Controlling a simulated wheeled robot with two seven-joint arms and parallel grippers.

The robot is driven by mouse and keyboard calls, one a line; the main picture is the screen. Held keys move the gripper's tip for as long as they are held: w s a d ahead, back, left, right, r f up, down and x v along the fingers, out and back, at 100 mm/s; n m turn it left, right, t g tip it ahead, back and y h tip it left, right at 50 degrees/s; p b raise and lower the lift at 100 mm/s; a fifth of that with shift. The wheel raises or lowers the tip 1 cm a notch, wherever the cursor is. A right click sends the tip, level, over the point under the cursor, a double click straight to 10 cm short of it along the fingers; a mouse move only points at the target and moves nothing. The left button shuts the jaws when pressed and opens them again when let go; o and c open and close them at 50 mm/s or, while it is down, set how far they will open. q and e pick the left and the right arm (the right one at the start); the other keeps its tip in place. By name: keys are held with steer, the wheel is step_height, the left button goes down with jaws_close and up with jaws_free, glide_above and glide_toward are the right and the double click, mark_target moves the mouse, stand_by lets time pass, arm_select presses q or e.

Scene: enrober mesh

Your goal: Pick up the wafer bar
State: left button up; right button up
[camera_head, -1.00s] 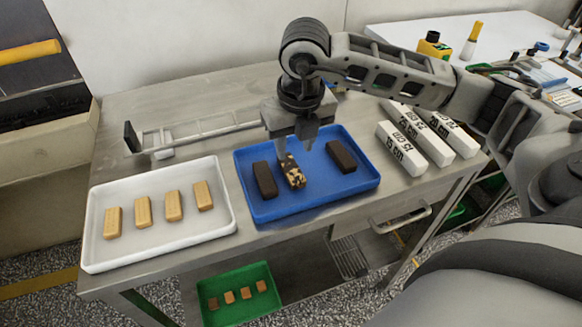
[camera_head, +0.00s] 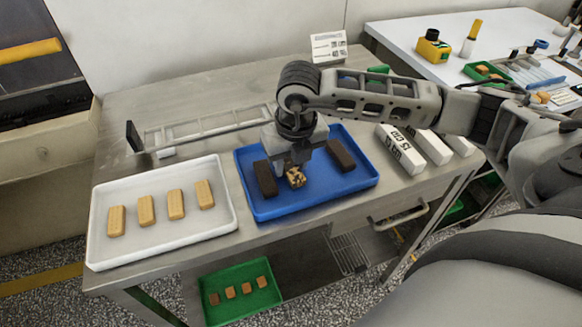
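A speckled dark-and-tan bar (camera_head: 296,179) lies in the blue tray (camera_head: 262,212) between two plain dark brown bars, a left one (camera_head: 265,178) and a right one (camera_head: 341,155). Several plain tan wafer-like bars, one of them at the right end (camera_head: 204,194), lie in a row in the white tray (camera_head: 165,245). My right gripper (camera_head: 294,168) points down, low over the speckled bar, and hides its far end. Its fingers look apart, one on each side of the bar; contact is hard to make out. My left gripper is out of view.
White blocks with printed lettering (camera_head: 402,150) stand right of the blue tray, partly behind my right arm. A metal rack (camera_head: 210,127) lies behind the trays. A green tray (camera_head: 215,312) with small pieces sits below the table. A small sign (camera_head: 329,46) stands at the back.

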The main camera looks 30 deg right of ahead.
steer(key=shift+f, duration=0.15)
steer(key=c, duration=0.5)
steer(key=shift+c, duration=0.2)
